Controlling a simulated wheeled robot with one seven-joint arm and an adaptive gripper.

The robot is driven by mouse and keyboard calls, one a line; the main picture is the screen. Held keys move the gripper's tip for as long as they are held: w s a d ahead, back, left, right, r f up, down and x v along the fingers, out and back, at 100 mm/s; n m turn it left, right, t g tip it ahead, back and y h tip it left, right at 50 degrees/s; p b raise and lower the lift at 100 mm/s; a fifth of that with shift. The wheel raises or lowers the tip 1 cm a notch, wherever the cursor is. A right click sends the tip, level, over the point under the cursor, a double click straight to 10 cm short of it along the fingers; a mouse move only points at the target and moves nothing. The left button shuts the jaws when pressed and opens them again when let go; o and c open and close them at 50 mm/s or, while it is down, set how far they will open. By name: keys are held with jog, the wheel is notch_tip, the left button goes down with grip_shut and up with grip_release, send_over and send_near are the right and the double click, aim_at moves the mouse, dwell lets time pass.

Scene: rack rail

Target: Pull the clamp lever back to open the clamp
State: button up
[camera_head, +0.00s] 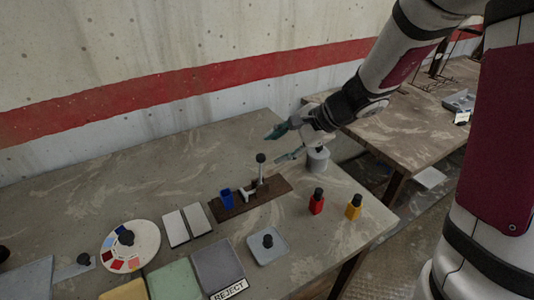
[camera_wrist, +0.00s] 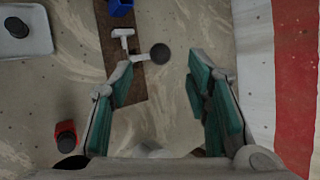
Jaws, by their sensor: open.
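The clamp lever (camera_head: 261,168) stands upright with a dark round knob on top, on a clamp fixed to a dark brown base plate (camera_head: 228,208). In the wrist view its knob (camera_wrist: 160,54) shows ahead of my gripper, a little left of the middle between the fingers. The clamp's light metal arm (camera_head: 246,194) lies beside the lever, close to a blue block (camera_head: 226,198) on the same plate. My gripper (camera_head: 281,144) is open and empty, above the table and to the right of the lever. In the wrist view its green-padded fingers (camera_wrist: 163,85) are apart, not touching the knob.
A grey cylinder (camera_head: 317,160) stands under my wrist. Red (camera_head: 317,202) and yellow (camera_head: 354,207) bottles stand right of the plate. A grey tray (camera_head: 281,248), a colour disc (camera_head: 118,247) and a REJECT-labelled pad (camera_head: 218,265) lie in front. The table behind the clamp is clear.

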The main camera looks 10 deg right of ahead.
jog(key=v, duration=0.3)
jog(key=shift+s+d+r, duration=0.1)
dwell(0.3)
jog(key=s+a+r+n+g+h, duration=0.25)
jog(key=s+r+n, duration=0.5)
jog(key=s, duration=0.45)
jog(key=s+d+r+n+t+h, duration=0.1)
jog(key=s+d+n+h, duration=0.1)
jog(key=s, duration=0.4)
jog(key=s+d+r+n+t+h, duration=0.1)
jog(key=s+d+n+h, duration=0.1)
jog(key=s+n, duration=0.3)
jog(key=shift+s+d+r+h, duration=0.35)
jog(key=shift+s+d+r, duration=0.05)
jog(key=shift+s, duration=0.65)
